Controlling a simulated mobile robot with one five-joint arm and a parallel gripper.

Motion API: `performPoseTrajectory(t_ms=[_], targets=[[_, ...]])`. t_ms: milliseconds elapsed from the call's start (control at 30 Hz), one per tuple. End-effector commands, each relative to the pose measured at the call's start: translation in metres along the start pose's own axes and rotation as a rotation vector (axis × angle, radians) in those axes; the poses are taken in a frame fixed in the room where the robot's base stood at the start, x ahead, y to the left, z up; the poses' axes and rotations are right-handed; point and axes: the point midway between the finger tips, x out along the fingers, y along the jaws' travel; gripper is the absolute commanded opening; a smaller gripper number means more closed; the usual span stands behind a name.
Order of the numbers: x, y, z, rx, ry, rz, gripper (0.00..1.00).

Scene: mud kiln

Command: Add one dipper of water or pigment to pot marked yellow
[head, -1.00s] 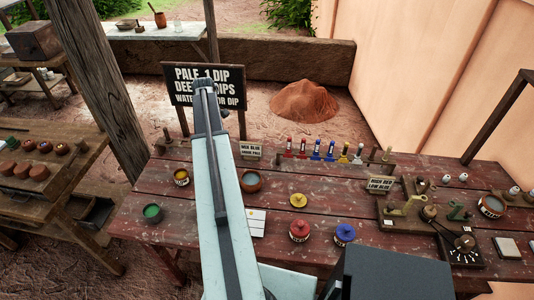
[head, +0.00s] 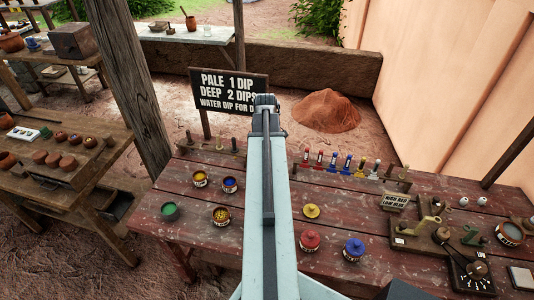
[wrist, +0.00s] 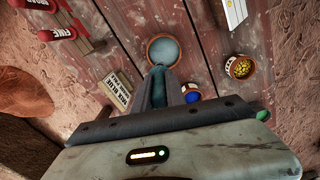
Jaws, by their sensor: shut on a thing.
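An open pot of yellow grains (head: 221,217) with a pale label stands at the table's left part. It also shows at the right in the wrist view (wrist: 240,67); I cannot read its label. A clay bowl of grey-blue liquid (wrist: 165,40) lies just beyond my fingertips in the wrist view; my arm hides it in the head view. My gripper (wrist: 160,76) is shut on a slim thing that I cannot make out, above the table. A yellow lid (head: 311,211) lies right of my arm. Another pot with dark yellow contents (head: 200,180) stands farther back.
Red-lidded (head: 310,241) and blue-lidded (head: 353,248) pots stand to the right. A small sign (wrist: 118,95) stands near my fingers.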

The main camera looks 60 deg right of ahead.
Motion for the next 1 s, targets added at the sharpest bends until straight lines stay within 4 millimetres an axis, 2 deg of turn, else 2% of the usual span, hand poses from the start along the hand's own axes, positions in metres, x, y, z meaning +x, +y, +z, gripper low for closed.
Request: performPoseTrajectory(t_ms=[33, 67, 267, 467, 733, 1000], targets=[[-0.006, -0.011, 0.007, 0.0, 0.0, 0.0, 0.0], [-0.006, -0.013, 0.008, 0.0, 0.0, 0.0, 0.0], [-0.003, -0.014, 0.009, 0.0, -0.001, 0.0, 0.0], [0.014, -0.013, 0.008, -0.001, -0.001, 0.0, 0.0], [0.047, -0.013, 0.008, -0.001, -0.001, 0.0, 0.0], [0.05, -0.014, 0.007, -0.002, -0.001, 0.0, 0.0]])
